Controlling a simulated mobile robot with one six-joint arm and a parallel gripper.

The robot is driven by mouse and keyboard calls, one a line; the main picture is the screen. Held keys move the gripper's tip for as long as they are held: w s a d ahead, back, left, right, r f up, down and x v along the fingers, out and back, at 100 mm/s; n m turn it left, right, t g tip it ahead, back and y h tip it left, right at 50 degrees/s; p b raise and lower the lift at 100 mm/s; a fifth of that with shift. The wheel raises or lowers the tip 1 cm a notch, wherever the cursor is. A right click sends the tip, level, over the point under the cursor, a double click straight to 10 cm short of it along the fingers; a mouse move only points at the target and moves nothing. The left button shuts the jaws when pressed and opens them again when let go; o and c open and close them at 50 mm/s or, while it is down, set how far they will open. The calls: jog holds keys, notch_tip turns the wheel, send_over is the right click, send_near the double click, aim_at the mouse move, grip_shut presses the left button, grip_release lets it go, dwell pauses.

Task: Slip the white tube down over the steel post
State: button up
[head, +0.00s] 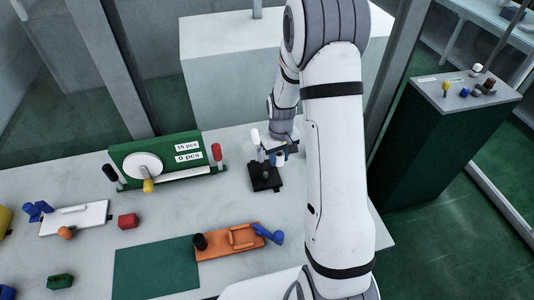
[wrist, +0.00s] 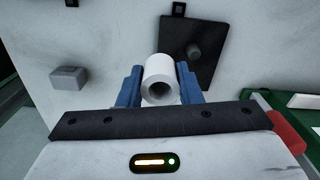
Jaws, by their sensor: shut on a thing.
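The white tube (wrist: 158,80) is between the two blue fingers of my gripper (wrist: 157,88) in the wrist view. My gripper is shut on it, and its open end faces the camera. The steel post (wrist: 195,47) is a short grey stub on a dark square plate (wrist: 207,70). In the wrist view, the post is above and right of the tube, apart from it.
A green fixture (head: 130,153) with a red handle (head: 216,152) stands left of the plate. A grey block (wrist: 69,77) is left in the wrist view.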

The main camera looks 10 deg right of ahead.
aim_at(266, 173)
jog(key=a+r+n, duration=0.2)
jog(key=a, duration=0.1)
jog(key=a+r+n, duration=0.1)
jog(key=n, duration=0.1)
jog(key=shift+s+a, duration=0.3)
jog(key=shift+a, duration=0.05)
jog(key=shift+f+b, duration=0.2)
jog(key=shift+b, duration=0.2)
jog(key=shift+f+b, duration=2.25)
jog(key=shift+f, duration=0.6)
jog(key=shift+f+b, duration=1.3)
jog(key=shift+f, duration=0.2)
jog(key=o, duration=1.2)
jog(key=shift+r, duration=0.1)
